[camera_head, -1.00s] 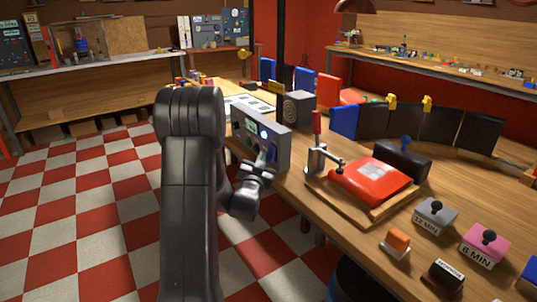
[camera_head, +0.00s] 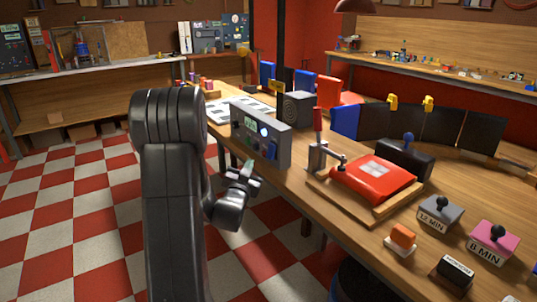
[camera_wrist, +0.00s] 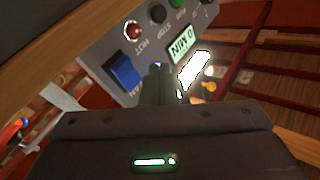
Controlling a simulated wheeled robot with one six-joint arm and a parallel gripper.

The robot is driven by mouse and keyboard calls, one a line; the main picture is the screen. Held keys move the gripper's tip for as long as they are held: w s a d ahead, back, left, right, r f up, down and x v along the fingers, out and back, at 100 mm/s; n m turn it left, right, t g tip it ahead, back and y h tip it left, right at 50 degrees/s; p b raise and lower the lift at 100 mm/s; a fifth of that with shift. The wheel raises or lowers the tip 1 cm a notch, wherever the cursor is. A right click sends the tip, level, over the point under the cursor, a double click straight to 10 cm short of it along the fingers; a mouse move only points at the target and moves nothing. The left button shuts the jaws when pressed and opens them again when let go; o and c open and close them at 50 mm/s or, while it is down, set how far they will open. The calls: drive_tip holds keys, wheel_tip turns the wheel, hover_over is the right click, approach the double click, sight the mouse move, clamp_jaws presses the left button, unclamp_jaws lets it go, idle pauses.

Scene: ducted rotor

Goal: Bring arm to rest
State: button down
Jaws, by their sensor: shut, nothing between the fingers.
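My arm stands at the left of the workbench in the head view, with the wrist bent toward the bench. My gripper (camera_head: 246,172) is shut and empty, off the bench's edge and in front of the grey control box (camera_head: 262,137). In the wrist view, the gripper's fingers (camera_wrist: 158,80) show dark and close together below the box's panel (camera_wrist: 138,52). The panel carries a blue switch (camera_wrist: 124,72), a red lamp marked HOT and a display reading 0 MIN (camera_wrist: 183,49). The fingers appear apart from the panel.
On the bench (camera_head: 302,207), a red pad (camera_head: 373,182) lies on a wooden board beside a clamp with a red handle (camera_head: 318,122). Stamp-like blocks marked 12 MIN (camera_head: 438,213) and 8 MIN (camera_head: 490,243) stand at the right. The checkered floor (camera_head: 75,215) at left is clear.

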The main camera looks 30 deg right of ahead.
drive_tip(key=shift+a, duration=0.1)
drive_tip(key=d+r+p, duration=0.1)
drive_tip(key=p, duration=0.3)
drive_tip(key=shift+w+d+r, duration=0.1)
drive_tip(key=shift+d, duration=0.3)
drive_tip(key=p, duration=0.4)
drive_tip(key=a+f+b, duration=0.3)
drive_tip(key=a+b, duration=0.1)
drive_tip(key=a, duration=0.1)
drive_tip(key=shift+s+a, duration=0.15)
drive_tip(key=shift+s, duration=0.1)
drive_tip(key=shift+r, duration=0.1)
